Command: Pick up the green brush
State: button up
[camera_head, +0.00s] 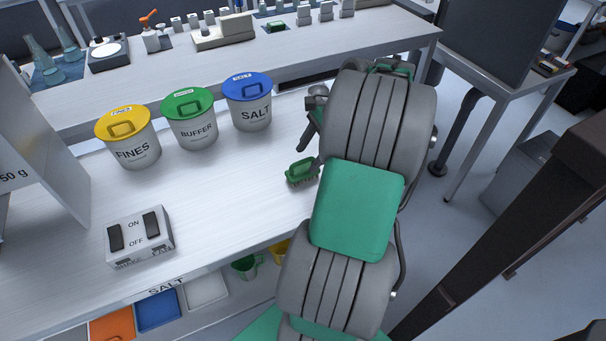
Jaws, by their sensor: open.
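The green brush (301,171) lies on the white bench top, just left of my arm in the head view. Its green handle is on top, with dark bristles below. My arm covers the bench right beside it. My gripper (307,138) shows only in part past the left edge of my arm, just beyond the brush in the picture. It is open and appears apart from the brush. The rest of the gripper is hidden behind my arm, and its height over the bench is hard to tell.
Three lidded tubs stand on the bench: yellow FINES (131,144), green BUFFER (192,126) and blue SALT (251,109). An ON/OFF switch box (139,238) sits at the front left. A raised shelf (190,72) runs behind. The bench between switch box and brush is clear.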

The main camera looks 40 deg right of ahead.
aim_at(298, 164)
jog(key=b+x, duration=0.1)
jog(key=x, duration=0.6)
jog(key=shift+w+f+b, duration=0.1)
jog(key=shift+f+b, duration=0.15)
jog(key=shift+b, duration=0.1)
jog(key=shift+c, duration=0.2)
grip_shut()
jog(key=shift+r, duration=0.55)
notch_tip(298, 164, up, 3)
jog(key=shift+p, duration=0.55)
jog(key=s+a+r+p, duration=0.1)
jog(key=s+r, duration=0.3)
jog(key=s, duration=0.2)
jog(key=s+a+r+p, duration=0.1)
jog(key=s+a+r, duration=0.1)
jog(key=s+r, duration=0.3)
jog(key=shift+s+a, duration=0.35)
jog(key=shift+s, duration=0.9)
